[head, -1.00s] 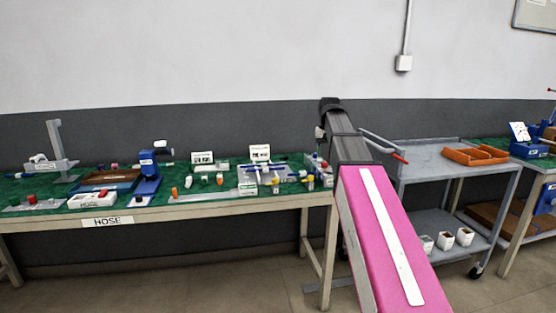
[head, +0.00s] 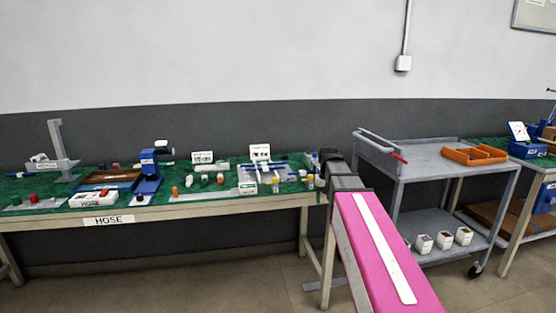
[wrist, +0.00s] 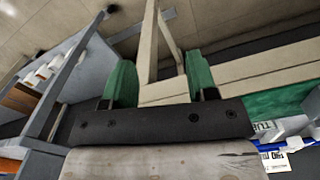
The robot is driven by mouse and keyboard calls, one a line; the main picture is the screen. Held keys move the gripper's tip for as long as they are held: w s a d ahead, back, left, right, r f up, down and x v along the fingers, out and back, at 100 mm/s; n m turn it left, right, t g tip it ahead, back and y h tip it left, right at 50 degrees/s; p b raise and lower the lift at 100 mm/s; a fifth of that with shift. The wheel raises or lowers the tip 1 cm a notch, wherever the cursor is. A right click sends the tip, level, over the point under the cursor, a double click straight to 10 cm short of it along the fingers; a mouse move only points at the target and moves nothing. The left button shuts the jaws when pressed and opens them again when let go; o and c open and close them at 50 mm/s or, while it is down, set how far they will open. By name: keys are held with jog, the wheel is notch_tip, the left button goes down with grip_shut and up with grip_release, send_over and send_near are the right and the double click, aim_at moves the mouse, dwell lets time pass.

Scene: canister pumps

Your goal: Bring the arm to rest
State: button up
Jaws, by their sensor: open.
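My arm (head: 380,245), with a pink link and a dark end section, reaches up from the bottom right of the head view. Its dark end is at the right end of the green-topped bench. My gripper (wrist: 160,78) shows in the wrist view with two green fingers wide apart and nothing between them. The wrist view looks past the fingers at the bench's wooden frame and the floor. The fingers are not distinguishable in the head view.
The bench (head: 170,212) marked HOSE carries several tools and small parts. A grey cart (head: 425,160) with an orange tray (head: 475,155) stands right of the arm, close to it. Several white cups sit on its lower shelf. Another bench is at the far right.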

jog(key=s+f, duration=0.8)
jog(key=f, duration=0.3)
jog(key=s+f, duration=0.9)
jog(key=f, duration=0.2)
jog(key=shift+f, duration=0.15)
